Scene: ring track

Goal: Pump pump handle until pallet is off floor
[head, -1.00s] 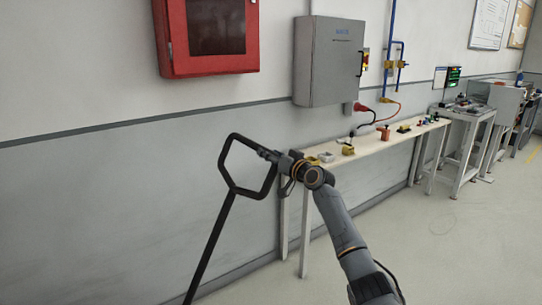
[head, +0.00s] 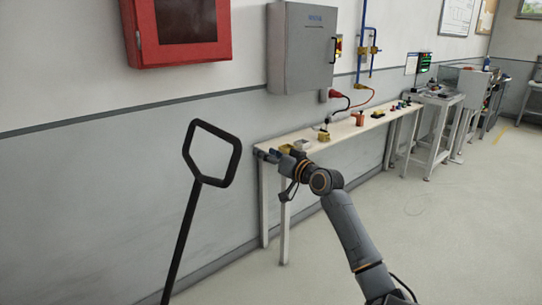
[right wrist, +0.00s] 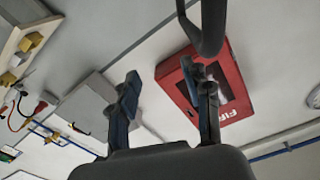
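The black pump handle (head: 237,158) ends in an angular loop at the left middle of the head view, its shaft running down out of the picture, slightly tilted. My right gripper (head: 263,154) is to the right of the loop, apart from it. In the right wrist view the gripper (right wrist: 161,73) has its two fingers spread with nothing between them. A dark curved bar of the handle (right wrist: 208,30) shows beyond the fingers at the top. The pallet and the pump base are not in view. My left gripper is not in view.
A long narrow bench (head: 345,129) with small parts stands along the wall behind my right gripper. A red cabinet (head: 180,30) and a grey electrical box (head: 300,48) hang on the wall. The floor (head: 450,220) at the right is clear.

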